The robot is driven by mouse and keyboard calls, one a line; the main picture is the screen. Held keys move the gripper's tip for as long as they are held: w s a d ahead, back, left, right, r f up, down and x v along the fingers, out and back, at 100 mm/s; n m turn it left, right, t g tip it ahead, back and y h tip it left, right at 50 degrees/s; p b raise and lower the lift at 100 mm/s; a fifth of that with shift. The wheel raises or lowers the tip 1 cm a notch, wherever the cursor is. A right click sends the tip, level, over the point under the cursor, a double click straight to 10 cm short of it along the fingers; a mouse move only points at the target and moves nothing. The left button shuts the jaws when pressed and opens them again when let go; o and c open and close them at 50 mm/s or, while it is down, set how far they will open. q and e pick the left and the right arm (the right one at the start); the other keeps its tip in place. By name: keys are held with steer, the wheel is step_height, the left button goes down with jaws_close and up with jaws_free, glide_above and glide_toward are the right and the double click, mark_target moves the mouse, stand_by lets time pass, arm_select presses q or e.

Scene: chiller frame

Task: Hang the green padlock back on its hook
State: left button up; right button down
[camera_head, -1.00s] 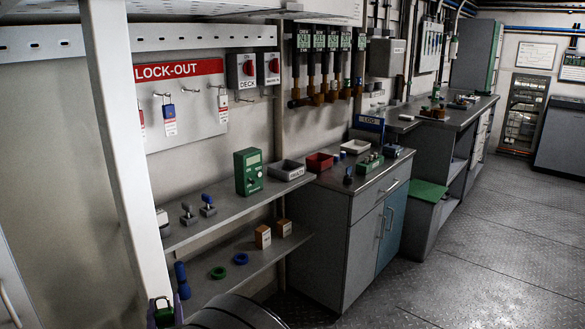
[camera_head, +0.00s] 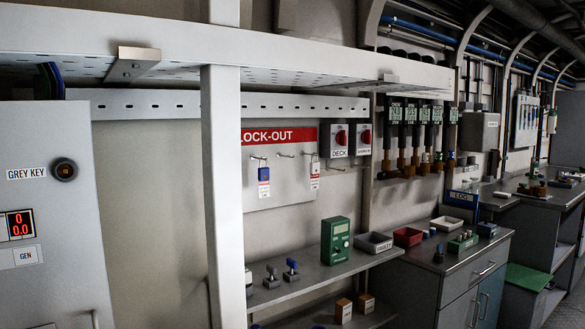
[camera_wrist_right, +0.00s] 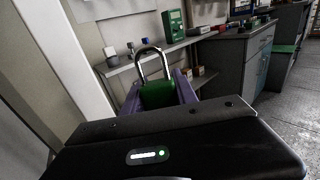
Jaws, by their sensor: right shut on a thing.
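The green padlock (camera_wrist_right: 158,94) shows in the right wrist view, its silver shackle pointing up. My right gripper (camera_wrist_right: 158,88) is shut on its body with purple fingers at both sides. In the head view the white lock-out board (camera_head: 285,200) hangs on the wall behind a white post. A blue padlock (camera_head: 263,174) with a tag hangs on one hook. A bare hook (camera_head: 286,155) sticks out to its right. A tag (camera_head: 314,178) hangs from the hook further right; its lock is hard to make out. My right gripper is outside the head view, and my left gripper is in neither view.
The white post (camera_head: 222,190) stands left of the board and may hide part of it. A perforated shelf (camera_head: 290,80) juts out above. Below, a grey shelf (camera_head: 300,285) carries a green meter (camera_head: 335,241) and a grey tray (camera_head: 373,242). A grey cabinet (camera_head: 50,240) stands left.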

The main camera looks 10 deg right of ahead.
steer(key=s+m+g+h+p, duration=0.1)
steer(key=h+p, duration=0.1)
steer(key=p, duration=0.1)
steer(key=s+a+m+g+h+p, duration=0.1)
steer(key=s+m+h+p, duration=0.1)
steer(key=p, duration=0.2)
steer(key=shift+s+a+f+g+h, duration=0.1)
steer(key=shift+s+f+g+h, duration=0.1)
steer(key=shift+g+h, duration=0.2)
steer(key=s+d+f+m+g+h+p, duration=0.1)
steer(key=s+f+m+g+h+p, duration=0.2)
steer(key=s, duration=0.4)
steer(key=shift+m+h+p, duration=0.4)
steer(key=shift+h+p, duration=0.2)
steer(key=shift+p, duration=0.05)
